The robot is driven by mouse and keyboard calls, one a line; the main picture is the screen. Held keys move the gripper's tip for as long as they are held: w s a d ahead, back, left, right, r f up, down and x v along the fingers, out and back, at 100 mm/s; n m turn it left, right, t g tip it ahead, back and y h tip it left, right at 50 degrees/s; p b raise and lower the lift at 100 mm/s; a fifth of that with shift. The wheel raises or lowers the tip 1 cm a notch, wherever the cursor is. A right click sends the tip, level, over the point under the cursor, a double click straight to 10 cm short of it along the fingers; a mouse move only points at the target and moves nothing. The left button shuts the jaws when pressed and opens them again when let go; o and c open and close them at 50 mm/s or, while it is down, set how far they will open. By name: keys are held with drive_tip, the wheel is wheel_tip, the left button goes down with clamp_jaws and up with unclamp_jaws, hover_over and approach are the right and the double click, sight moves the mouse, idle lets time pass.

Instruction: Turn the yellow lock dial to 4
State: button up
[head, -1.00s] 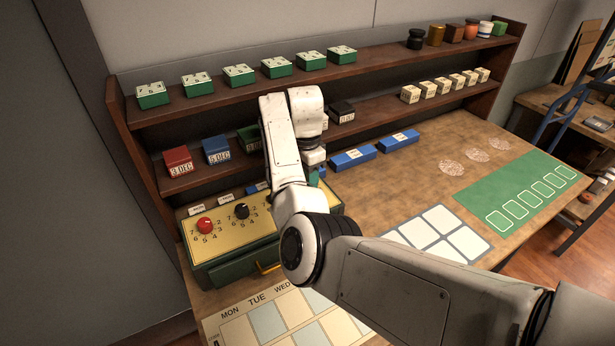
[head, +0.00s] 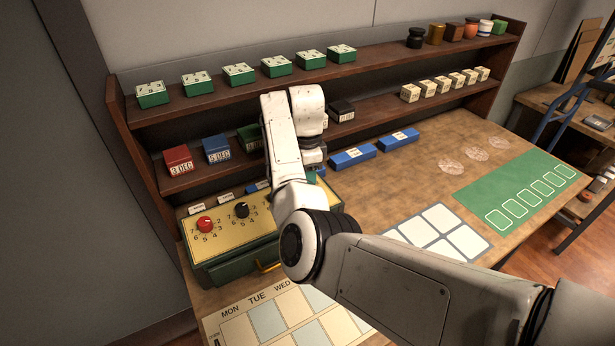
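A green lock box with a cream-yellow top panel (head: 218,243) stands on the bench at the left. A red dial (head: 204,224) and a black dial (head: 242,210) show on it, each ringed by numbers. No yellow dial is visible; my arm covers the right part of the panel. My gripper (head: 315,160) points down over the back right of the box. Its fingertips are hidden or too small to make out, so I cannot tell whether it is open or touches a dial.
Behind the box, a wooden shelf (head: 390,110) holds several green boxes, date blocks and jars. Two blue blocks (head: 353,157) lie on the bench right of my gripper. A calendar sheet (head: 235,322) lies in front of the box. A green mat (head: 480,190) lies farther right.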

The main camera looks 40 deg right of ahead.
drive_tip(key=o, duration=1)
drive_tip(key=shift+o, duration=0.2)
wheel_tip(320, 180, up, 11)
drive_tip(key=shift+w+b, duration=0.25)
drive_tip(key=shift+b, duration=0.05)
drive_tip(key=shift+d+f, duration=0.1)
drive_tip(key=shift+d, duration=0.05)
